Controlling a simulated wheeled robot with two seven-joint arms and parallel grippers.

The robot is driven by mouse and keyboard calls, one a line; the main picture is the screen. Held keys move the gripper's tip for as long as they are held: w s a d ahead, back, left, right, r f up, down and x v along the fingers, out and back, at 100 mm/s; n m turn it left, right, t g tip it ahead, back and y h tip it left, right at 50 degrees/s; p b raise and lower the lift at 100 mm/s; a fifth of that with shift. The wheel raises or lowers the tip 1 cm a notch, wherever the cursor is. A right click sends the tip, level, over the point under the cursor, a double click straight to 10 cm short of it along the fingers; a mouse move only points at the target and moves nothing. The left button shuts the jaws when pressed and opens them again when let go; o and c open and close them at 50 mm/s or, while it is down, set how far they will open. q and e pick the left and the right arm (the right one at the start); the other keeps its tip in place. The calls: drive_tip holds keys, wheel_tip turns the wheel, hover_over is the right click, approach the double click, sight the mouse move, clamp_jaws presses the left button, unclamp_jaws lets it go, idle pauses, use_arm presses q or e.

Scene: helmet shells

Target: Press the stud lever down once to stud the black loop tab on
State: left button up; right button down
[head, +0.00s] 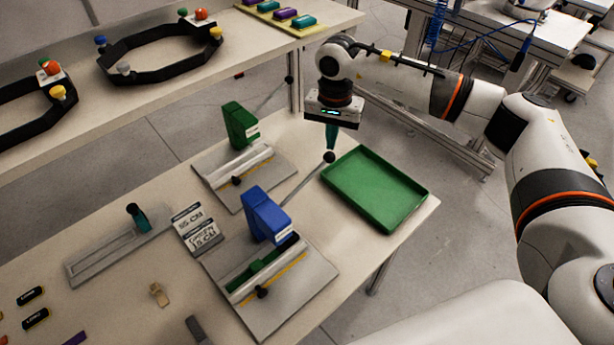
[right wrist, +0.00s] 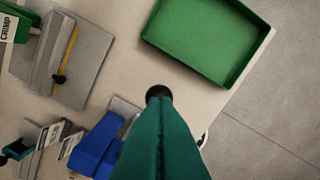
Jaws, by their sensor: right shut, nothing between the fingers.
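The blue press (head: 265,216) stands on a grey base plate (head: 310,285) near the table's front edge. Its lever is a thin rod (head: 303,185) slanting up to the right to a black ball knob (head: 329,157). My right gripper (head: 331,150) is shut and empty, its green fingers pointing down at the knob. In the right wrist view the knob (right wrist: 158,92) shows right at the fingertips; whether they touch I cannot tell. A green strip (head: 268,264) lies in the blue press's base. I cannot make out the black loop tab. My left gripper is not in view.
A green press (head: 240,125) marked CRIMP in the right wrist view (right wrist: 10,25) stands behind, with its own knobbed lever. An empty green tray (head: 375,187) is close right of the lever knob.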

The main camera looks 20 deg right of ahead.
drive_tip(key=shift+f, duration=0.25)
idle(0.3)
wheel_tip(320, 180, down, 9)
drive_tip(key=b, duration=0.8)
drive_tip(key=shift+f, duration=0.2)
idle(1.7)
drive_tip(key=shift+r, duration=0.15)
idle(0.5)
drive_tip(key=shift+r+p, duration=3.75)
drive_tip(key=shift+r, duration=3.25)
drive_tip(key=shift+f, duration=0.1)
